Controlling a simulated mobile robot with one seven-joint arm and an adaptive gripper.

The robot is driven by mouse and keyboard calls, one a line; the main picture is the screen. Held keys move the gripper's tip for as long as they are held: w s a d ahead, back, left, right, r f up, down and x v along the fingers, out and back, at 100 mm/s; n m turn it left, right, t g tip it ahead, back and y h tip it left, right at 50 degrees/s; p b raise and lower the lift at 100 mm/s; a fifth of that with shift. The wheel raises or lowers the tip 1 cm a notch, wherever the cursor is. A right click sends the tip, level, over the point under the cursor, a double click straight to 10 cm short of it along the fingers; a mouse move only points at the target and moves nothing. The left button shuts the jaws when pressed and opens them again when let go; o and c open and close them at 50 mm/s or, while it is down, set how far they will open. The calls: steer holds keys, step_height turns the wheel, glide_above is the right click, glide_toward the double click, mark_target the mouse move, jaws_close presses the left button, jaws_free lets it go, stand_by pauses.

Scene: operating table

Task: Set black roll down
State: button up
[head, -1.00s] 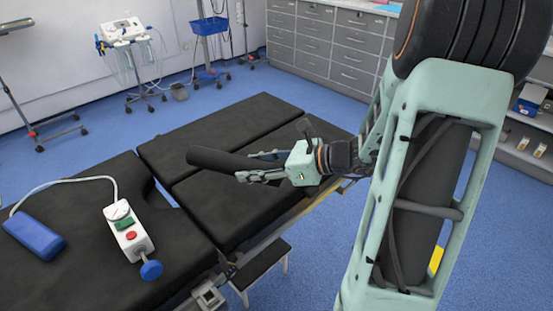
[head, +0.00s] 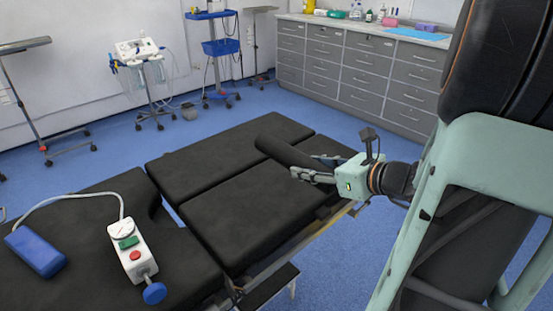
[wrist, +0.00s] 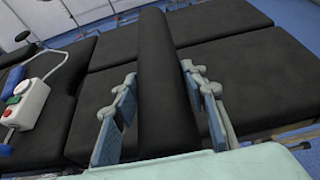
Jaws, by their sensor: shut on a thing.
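The black roll (head: 283,150) is a long dark cylinder held in my gripper (head: 312,168) over the right part of the black operating table (head: 245,205). In the wrist view the roll (wrist: 158,80) runs lengthwise between the two fingers of my gripper (wrist: 160,112), which are shut around it. Its far end points toward the back of the table. Black on black, I cannot tell whether the roll touches the table pad.
A white and green device (head: 130,250) with a red button and a blue block (head: 36,250) lie on the left table section. Grey drawer cabinets (head: 360,75) and wheeled stands are behind. The pad left of the roll is clear.

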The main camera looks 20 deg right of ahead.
steer(key=w+d+f, duration=0.2)
steer(key=w, duration=0.1)
steer(key=b, duration=0.3)
glide_above(311, 187)
step_height(311, 187, down, 6)
steer(key=shift+w+r, duration=0.1)
steer(key=shift+f+b, duration=0.35)
steer(key=shift+f, duration=1.15)
steer(key=shift+f, duration=0.2)
steer(key=o, duration=1.3)
